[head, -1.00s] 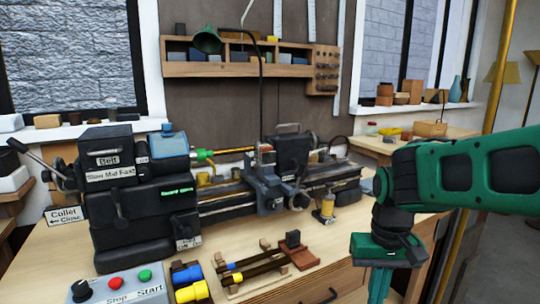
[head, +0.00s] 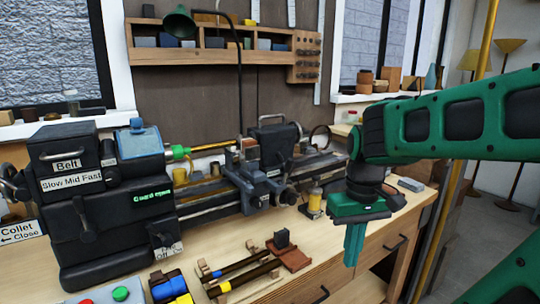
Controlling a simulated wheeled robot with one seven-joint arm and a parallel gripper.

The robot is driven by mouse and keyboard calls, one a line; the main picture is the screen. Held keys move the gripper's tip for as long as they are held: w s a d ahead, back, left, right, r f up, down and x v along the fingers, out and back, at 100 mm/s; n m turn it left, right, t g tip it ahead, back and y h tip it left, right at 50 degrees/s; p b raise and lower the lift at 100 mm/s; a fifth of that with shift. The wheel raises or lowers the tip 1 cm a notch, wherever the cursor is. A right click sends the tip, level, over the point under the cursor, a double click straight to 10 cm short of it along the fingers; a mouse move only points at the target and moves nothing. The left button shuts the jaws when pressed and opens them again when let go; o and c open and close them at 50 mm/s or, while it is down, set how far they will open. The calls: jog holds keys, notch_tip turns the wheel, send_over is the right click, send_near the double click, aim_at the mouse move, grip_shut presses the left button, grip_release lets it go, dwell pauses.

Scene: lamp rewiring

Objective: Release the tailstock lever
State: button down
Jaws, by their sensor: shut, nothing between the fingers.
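The dark tailstock (head: 277,148) stands on the right part of the lathe bed, with a grey bar handle (head: 272,118) on its top and a ring-shaped handwheel (head: 320,138) at its right. I cannot tell which of its small parts is the lever or how it is set. My gripper (head: 351,262) points down in the head view, to the right of and nearer than the tailstock, over the bench's front edge. Its green fingers are together and hold nothing. It is apart from the lathe.
The lathe headstock (head: 108,215) fills the left of the bench. Wooden racks with rods (head: 240,272) lie at the front. A brass pole (head: 482,60) rises at the right.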

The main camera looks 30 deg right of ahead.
jog(key=w+d+r+n, duration=0.4)
jog(key=w+r+n, duration=0.35)
jog(key=w, duration=0.35)
jog(key=n+h, duration=0.2)
jog(key=n, duration=1.5)
send_near(283, 162)
jog(key=w+a+r, duration=0.1)
jog(key=a+r, duration=0.3)
jog(key=shift+g, duration=0.4)
jog(key=shift+f, duration=0.15)
notch_tip(283, 162, down, 10)
jog(key=d, duration=0.2)
jog(key=shift+s, duration=0.35)
jog(key=shift+a+r, duration=0.1)
jog(key=shift+r, duration=0.1)
